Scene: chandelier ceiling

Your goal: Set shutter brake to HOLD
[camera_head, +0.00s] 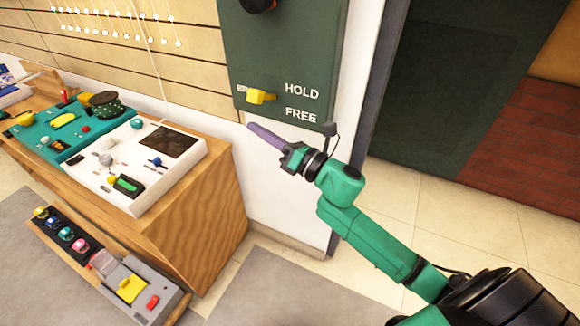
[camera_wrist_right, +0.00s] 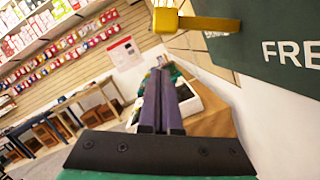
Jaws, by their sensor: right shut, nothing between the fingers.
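The shutter brake is a yellow lever (camera_head: 260,96) on a dark green wall panel (camera_head: 285,55). The panel bears the white words HOLD and FREE to the right of the lever, HOLD above FREE. The lever points roughly sideways, and its exact setting is hard to tell. In the right wrist view the yellow lever (camera_wrist_right: 165,18) shows at the top, ahead of and above the fingers. My right gripper (camera_head: 252,127) is shut and empty, just below the lever and apart from it. Its purple fingers also show together in the wrist view (camera_wrist_right: 161,75). My left gripper is out of view.
A wooden counter (camera_head: 205,225) with a white console (camera_head: 190,150) and a teal console (camera_head: 30,130) stands left of the panel. A lower shelf (camera_head: 60,255) holds coloured knobs and a grey device. A dark doorway is at the right. The floor in front is clear.

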